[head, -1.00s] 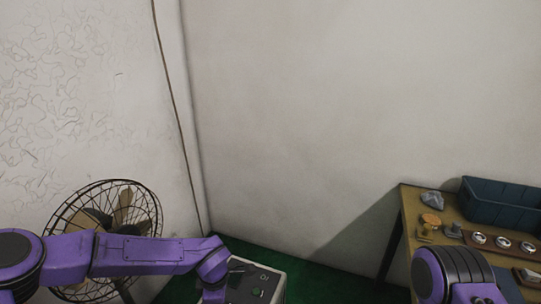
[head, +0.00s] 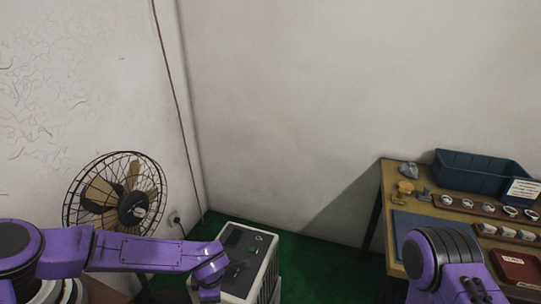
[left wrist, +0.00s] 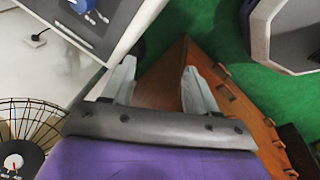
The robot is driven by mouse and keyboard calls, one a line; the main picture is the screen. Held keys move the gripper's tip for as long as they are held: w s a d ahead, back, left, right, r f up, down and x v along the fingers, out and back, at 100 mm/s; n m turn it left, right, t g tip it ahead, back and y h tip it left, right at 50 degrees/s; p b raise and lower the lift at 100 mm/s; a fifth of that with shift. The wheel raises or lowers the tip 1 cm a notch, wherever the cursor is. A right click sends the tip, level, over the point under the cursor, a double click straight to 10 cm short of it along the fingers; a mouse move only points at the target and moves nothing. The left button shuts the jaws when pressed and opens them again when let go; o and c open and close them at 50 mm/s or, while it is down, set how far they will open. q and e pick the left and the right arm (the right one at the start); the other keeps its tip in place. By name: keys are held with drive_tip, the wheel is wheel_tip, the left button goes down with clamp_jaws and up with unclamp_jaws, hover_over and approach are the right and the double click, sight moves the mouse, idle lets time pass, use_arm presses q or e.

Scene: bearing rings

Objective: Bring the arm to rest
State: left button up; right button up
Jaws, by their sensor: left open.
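My left arm (head: 150,252) comes in from the left in the head view, held out level, with its far end bent down near a white cabinet. Its gripper is out of sight there. In the left wrist view my left gripper (left wrist: 158,70) has its two pale fingers apart, with nothing between them. My right arm (head: 445,262) shows only as a purple and black link at the lower right. Its gripper is not in view.
The white cabinet (head: 228,292) stands by my left arm's end. A wire fan (head: 118,195) is behind that arm. An orange-brown wooden piece (left wrist: 232,105) lies beyond the left fingers.

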use_arm(q)
drive_tip(key=s+a+f+m+t+y, duration=0.1)
drive_tip(key=s+a+f+m, duration=0.15)
drive_tip(key=s+f, duration=0.35)
drive_tip(key=s+a+f+m+t+y, duration=0.15)
drive_tip(key=s+f+m, duration=0.25)
drive_tip(key=s, duration=0.4)
drive_tip(key=s+a+f+m+g, duration=0.1)
drive_tip(key=s+a+m, duration=0.5)
drive_tip(key=s+a, duration=0.4)
drive_tip(key=s, duration=0.5)
drive_tip(key=shift+a+f, duration=0.3)
drive_tip(key=shift+f, duration=0.1)
drive_tip(key=shift+s+m+h, duration=0.15)
drive_tip(key=shift+m+h, duration=0.1)
